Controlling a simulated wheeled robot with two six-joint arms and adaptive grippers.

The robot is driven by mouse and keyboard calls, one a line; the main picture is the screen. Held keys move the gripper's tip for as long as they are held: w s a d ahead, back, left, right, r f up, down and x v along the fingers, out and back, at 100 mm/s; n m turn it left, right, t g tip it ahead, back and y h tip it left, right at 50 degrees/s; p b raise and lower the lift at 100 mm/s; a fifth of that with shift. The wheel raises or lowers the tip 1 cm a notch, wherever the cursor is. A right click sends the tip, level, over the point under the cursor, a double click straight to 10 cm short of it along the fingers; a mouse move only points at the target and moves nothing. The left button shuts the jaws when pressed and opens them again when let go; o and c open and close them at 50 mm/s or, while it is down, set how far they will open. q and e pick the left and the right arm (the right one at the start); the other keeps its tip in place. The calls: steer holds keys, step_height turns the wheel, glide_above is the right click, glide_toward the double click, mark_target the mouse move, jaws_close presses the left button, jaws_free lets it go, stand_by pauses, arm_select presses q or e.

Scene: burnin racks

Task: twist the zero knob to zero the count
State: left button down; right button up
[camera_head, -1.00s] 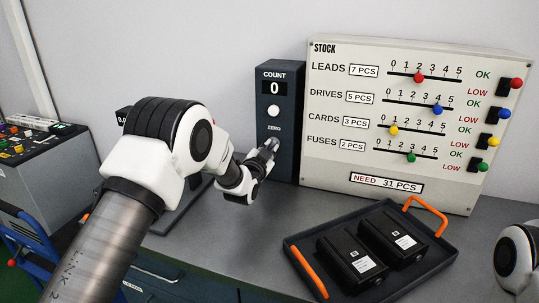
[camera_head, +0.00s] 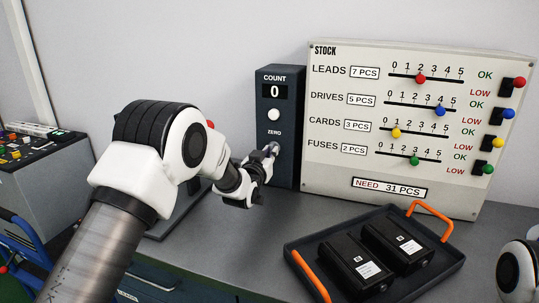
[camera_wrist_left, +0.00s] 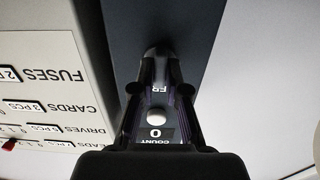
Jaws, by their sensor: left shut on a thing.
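The dark count box (camera_head: 292,120) stands upright against the wall. Its display (camera_head: 275,91) reads 0. A round white button (camera_head: 274,115) sits below it, with the ZERO label under that. My left gripper (camera_head: 268,155) is at the zero knob low on the front face and is shut on it. The fingers mostly hide the knob. In the left wrist view the box is upside down; the fingers (camera_wrist_left: 157,75) close around the knob, and its dark rounded end (camera_wrist_left: 160,48) shows between the tips. My right gripper is out of view.
The pale stock panel (camera_head: 330,175) with coloured sliders and switches stands close to the right of the box. A black tray (camera_head: 318,242) with orange handles holds two black packs (camera_head: 355,265). A console (camera_head: 35,165) with coloured buttons is at the left. Bare bench lies between box and tray.

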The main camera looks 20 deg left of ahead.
arm_select(q)
steer(key=c, duration=1.2)
jaws_free()
steer(key=shift+w, duration=0.1)
steer(key=s, duration=1.2)
steer(key=shift+a, duration=0.2)
